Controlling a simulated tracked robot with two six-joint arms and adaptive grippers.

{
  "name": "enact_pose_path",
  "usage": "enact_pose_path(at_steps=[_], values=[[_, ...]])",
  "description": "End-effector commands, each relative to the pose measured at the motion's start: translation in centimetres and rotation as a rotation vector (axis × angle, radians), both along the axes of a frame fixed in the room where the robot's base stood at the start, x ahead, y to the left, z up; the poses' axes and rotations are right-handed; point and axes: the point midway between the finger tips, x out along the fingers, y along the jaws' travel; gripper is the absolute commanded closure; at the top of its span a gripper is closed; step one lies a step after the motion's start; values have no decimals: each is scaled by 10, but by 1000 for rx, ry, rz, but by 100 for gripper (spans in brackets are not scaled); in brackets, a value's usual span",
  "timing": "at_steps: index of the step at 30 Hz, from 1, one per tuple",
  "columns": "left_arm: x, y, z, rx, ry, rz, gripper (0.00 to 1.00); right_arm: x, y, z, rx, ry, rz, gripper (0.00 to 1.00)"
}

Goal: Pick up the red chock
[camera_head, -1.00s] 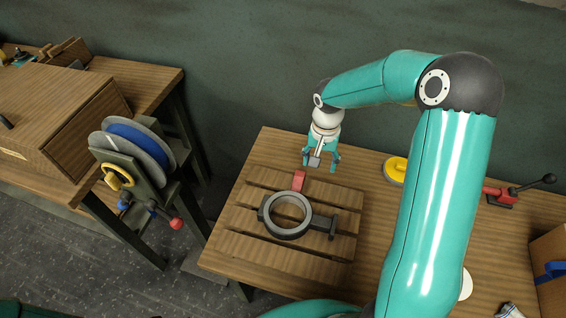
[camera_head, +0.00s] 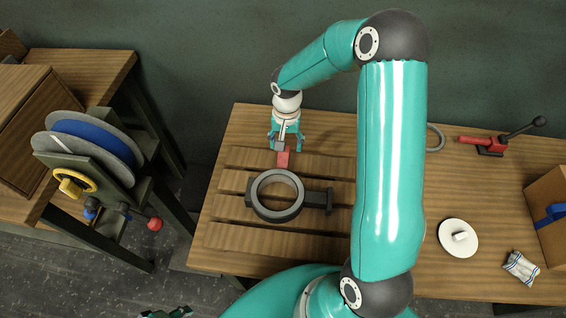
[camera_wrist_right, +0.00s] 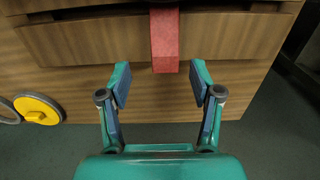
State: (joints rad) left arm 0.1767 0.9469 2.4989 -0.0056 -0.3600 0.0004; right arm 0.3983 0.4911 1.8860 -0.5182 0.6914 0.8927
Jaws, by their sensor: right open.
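The red chock (camera_head: 283,158) lies on the slatted wooden pallet (camera_head: 232,211), just behind the dark valve ring (camera_head: 277,206). My right gripper (camera_head: 285,148) is above the table at the chock's far end, its fingers pointing down. In the right wrist view the open fingers (camera_wrist_right: 160,82) have empty space between them. The chock (camera_wrist_right: 165,42) lies ahead of them, roughly centred between the two tips and not held.
A red clamp with a black lever (camera_head: 490,144), a white disc with a knob (camera_head: 458,237), a striped cloth (camera_head: 521,268) and a cardboard box (camera_head: 548,204) are on the right. A cable reel (camera_head: 92,150) stands left. A yellow disc (camera_wrist_right: 38,108) shows in the wrist view.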

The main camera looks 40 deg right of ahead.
Motion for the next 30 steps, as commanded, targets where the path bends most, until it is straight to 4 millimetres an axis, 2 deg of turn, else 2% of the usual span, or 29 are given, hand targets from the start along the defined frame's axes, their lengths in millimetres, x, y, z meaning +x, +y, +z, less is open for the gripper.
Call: enact_pose_path(at_steps=[7, 15, 23, 24, 26, 30], values=[[0, 0, -6, 0, -1, 0, 60, 2, 1, -16, 0, 3, 2, 35], [0, 0, -22, 0, -1, 0, 60, 7, 2, -53, 0, 3, 2, 35], [0, 0, -21, 0, -1, 0, 60, 8, 3, -56, 0, 0, 3, 35], [0, 0, -21, 0, -1, 0, 60, 8, 3, -56, 0, 0, 3, 37], [0, 0, -21, 0, -1, 0, 60, 8, 3, -56, 0, 0, 3, 47], [0, 0, -21, 0, -1, 0, 60, 8, 3, -56, 0, 0, 4, 70]])
